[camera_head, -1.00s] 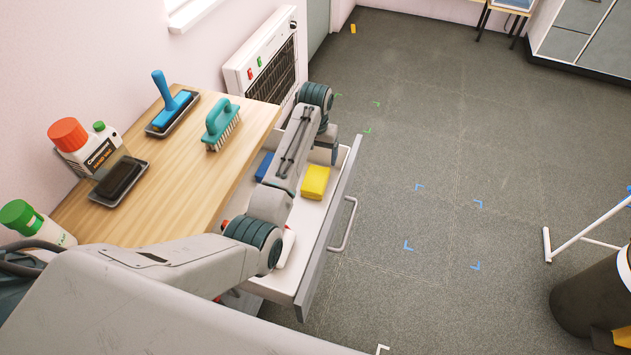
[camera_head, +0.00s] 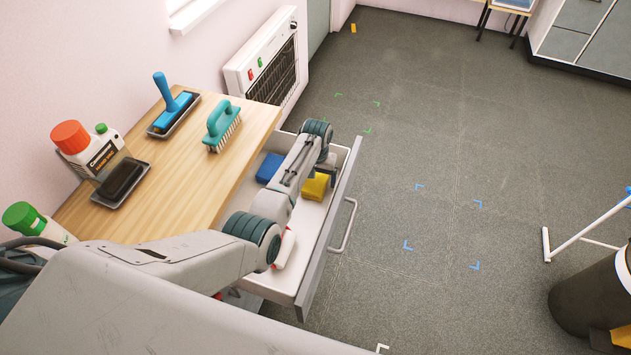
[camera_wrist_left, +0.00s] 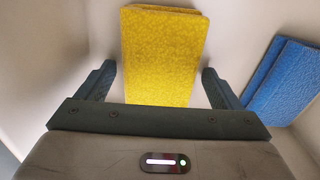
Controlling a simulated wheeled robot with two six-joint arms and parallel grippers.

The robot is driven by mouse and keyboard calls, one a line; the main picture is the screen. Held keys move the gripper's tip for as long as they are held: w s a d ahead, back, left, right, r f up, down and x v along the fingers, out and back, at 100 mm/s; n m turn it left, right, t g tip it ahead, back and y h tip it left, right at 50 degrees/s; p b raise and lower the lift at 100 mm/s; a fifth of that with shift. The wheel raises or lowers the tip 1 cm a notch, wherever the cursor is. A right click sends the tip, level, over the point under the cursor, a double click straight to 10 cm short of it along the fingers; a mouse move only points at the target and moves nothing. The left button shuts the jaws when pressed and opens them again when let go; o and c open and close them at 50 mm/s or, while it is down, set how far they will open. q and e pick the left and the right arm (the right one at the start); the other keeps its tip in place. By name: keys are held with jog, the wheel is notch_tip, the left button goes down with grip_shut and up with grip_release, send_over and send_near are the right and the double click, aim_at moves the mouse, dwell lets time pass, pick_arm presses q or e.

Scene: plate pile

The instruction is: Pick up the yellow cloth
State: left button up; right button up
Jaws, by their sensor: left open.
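The yellow cloth (camera_head: 315,187) is a folded block lying in the open drawer. In the left wrist view the yellow cloth (camera_wrist_left: 163,55) lies between and beyond my fingers. My left gripper (camera_wrist_left: 160,82) is open, one finger on each side of the cloth's near end, with a gap at each side. In the head view my left gripper (camera_head: 322,172) is over the drawer at the cloth, partly hidden by its own wrist. I cannot tell whether the fingers touch the cloth. My right gripper is not in view.
A blue cloth (camera_head: 269,168) lies beside the yellow one in the drawer (camera_head: 316,228); it also shows in the wrist view (camera_wrist_left: 285,80). A red and white item (camera_head: 286,248) lies nearer in the drawer. A wooden top (camera_head: 190,185) holds brushes and bottles. Drawer walls surround the gripper.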

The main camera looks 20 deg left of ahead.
pick_arm(q)
jog(key=shift+f, duration=0.1)
jog(key=shift+c, duration=0.2)
jog(key=c, duration=1)
notch_tip(320, 180, up, 10)
jog(key=shift+r+b, duration=0.1)
jog(key=shift+b, duration=0.45)
